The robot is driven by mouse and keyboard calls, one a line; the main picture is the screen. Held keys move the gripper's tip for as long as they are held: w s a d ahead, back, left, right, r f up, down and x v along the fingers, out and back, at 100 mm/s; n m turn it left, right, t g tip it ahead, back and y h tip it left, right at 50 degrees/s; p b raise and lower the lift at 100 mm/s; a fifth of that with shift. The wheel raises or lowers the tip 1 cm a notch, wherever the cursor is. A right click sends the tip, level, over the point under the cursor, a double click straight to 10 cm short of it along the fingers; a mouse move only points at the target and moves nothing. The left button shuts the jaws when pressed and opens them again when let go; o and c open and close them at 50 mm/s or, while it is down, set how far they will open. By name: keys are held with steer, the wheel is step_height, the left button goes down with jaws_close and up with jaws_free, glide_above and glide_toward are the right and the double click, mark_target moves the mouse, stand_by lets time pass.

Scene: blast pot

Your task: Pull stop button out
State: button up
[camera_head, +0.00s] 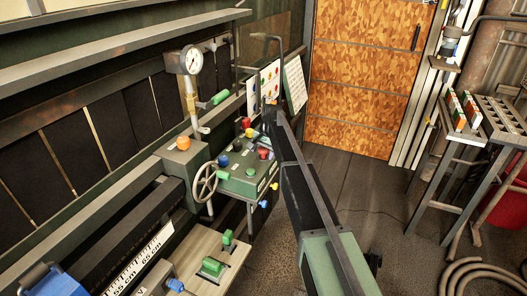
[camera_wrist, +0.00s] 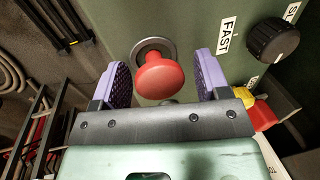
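In the wrist view a red mushroom-shaped button (camera_wrist: 160,76) stands out from a round metal collar on a green panel (camera_wrist: 215,14). My gripper (camera_wrist: 163,66) is open, with one purple pad to the left of the button and one to the right. Gaps show between the pads and the button, and nothing is held. In the head view the green control box (camera_head: 238,184) carries several coloured buttons, including a red one (camera_head: 263,154). My arm reaches to the box's far right side there, and the fingertips cannot be made out.
A black knob (camera_wrist: 273,40) sits right of the button, near a FAST label (camera_wrist: 227,36). A red and yellow part (camera_wrist: 262,113) is close to the right finger. In the head view a handwheel (camera_head: 204,184) and a pressure gauge (camera_head: 191,60) stand left of the box.

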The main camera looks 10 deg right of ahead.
mark_target(264, 149)
steer(key=c, duration=0.8)
steer(key=shift+o, duration=0.2)
steer(key=shift+r+p, duration=0.3)
steer(key=shift+r, duration=0.05)
stand_by(0.3)
steer(key=o, duration=1.4)
step_height(264, 149, up, 8)
steer(key=p, duration=0.8)
steer(key=shift+r, duration=0.1)
